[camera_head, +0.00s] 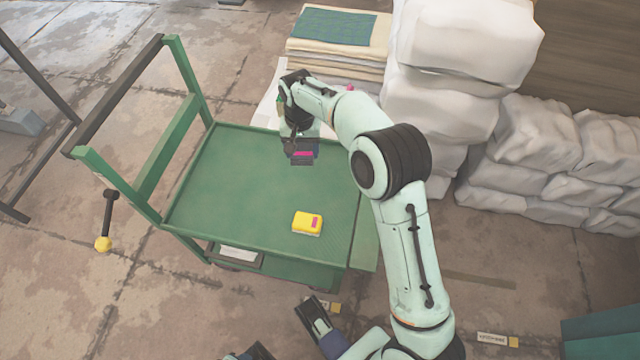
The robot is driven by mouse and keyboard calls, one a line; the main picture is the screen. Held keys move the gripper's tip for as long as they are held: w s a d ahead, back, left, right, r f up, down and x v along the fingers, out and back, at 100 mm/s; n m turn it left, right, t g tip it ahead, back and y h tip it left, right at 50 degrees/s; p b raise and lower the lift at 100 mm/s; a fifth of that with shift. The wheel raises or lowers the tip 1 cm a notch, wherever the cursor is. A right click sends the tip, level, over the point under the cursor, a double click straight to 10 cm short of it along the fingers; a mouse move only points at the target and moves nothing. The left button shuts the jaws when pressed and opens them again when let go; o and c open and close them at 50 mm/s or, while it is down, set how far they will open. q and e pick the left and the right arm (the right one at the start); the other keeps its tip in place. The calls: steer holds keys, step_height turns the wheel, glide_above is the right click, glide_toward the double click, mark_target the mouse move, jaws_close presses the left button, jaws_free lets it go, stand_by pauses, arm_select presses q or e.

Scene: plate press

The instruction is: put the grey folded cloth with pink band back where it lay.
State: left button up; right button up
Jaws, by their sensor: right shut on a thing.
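The grey folded cloth with pink band (303,157) is between the fingers of my right gripper (300,150). The gripper points down, shut on the cloth, over the back right part of the green cart's top (225,180). Only a small part of the cloth and its pink band shows below the fingers. I cannot tell whether the cloth touches the cart top. At the bottom edge, dark and blue parts of my own body show in part. I cannot make out the left gripper's jaws there.
The cart's left and middle are clear. A green handle frame (165,150) rises at its left. Behind stand a stack of cream layers (335,56) and white sacks (465,45).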

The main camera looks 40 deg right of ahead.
steer(key=s+d+m, duration=0.2)
steer(key=d, duration=0.1)
steer(key=b, duration=0.4)
glide_above(317, 190)
step_height(317, 190, down, 14)
steer(key=shift+f, duration=0.15)
step_height(317, 190, down, 4)
steer(key=shift+f+b, duration=0.15)
steer(key=shift+b, duration=0.35)
arm_select(q)
steer(key=w+a+f+t+y, duration=0.1)
steer(key=w+a+f, duration=0.2)
steer(key=w+f, duration=0.3)
steer(key=shift+a+n+t, duration=0.3)
steer(key=shift+a+t, duration=0.1)
arm_select(e)
steer(key=shift+f, duration=0.2)
arm_select(q)
steer(key=shift+f, duration=0.2)
arm_select(e)
steer(key=shift+f, duration=0.15)
steer(key=o, duration=1)
arm_select(q)
steer(key=shift+s, duration=0.1)
